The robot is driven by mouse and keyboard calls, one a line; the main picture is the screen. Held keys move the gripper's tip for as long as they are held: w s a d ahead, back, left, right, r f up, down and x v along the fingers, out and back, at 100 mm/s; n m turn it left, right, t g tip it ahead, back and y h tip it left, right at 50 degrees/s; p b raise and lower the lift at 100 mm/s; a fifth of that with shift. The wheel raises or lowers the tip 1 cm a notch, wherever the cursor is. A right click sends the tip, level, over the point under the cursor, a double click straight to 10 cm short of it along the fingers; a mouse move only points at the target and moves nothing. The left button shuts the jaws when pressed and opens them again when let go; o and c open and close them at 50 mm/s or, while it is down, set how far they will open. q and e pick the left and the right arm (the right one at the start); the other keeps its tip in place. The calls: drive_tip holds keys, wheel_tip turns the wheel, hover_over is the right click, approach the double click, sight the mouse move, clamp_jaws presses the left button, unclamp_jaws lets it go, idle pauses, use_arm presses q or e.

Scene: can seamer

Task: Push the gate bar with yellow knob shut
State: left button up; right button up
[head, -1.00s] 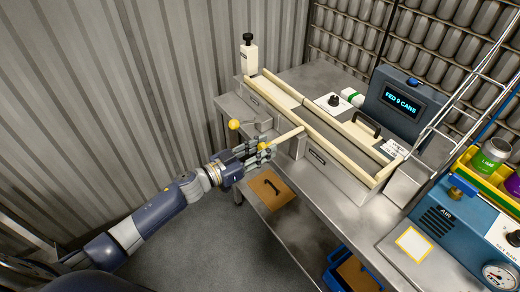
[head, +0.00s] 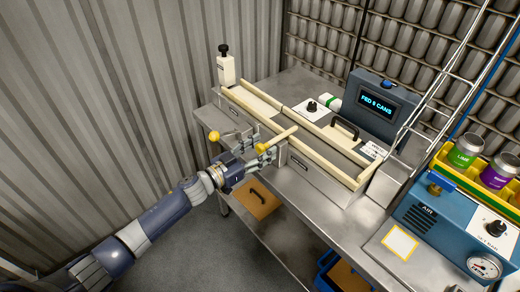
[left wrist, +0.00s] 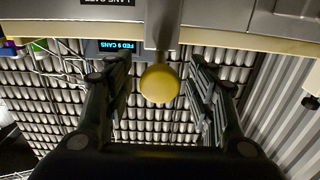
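The gate bar (head: 280,137) is a cream rod with a yellow knob (head: 262,148) on its near end. It lies across the front side of the can lane (head: 320,162), its far end over the front rail. My left gripper (head: 262,152) is at the knob. In the left wrist view, the knob (left wrist: 160,83) sits centred between the two spread fingers, with a gap on each side. The grey bracket behind the knob shows there too. Whether the palm touches the knob cannot be seen. My right gripper is not in view.
A second yellow knob (head: 214,136) stands just left of my gripper. A white bottle (head: 226,66) is at the lane's far left. A display box (head: 381,104) is behind the lane. A blue air unit (head: 445,225) and coloured cans (head: 466,151) are at the right.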

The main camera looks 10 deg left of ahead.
use_arm(q)
drive_tip(key=shift+s+a, duration=0.1)
drive_tip(key=shift+s, duration=0.05)
drive_tip(key=v, duration=1.1)
drive_tip(key=shift+s+a, duration=0.25)
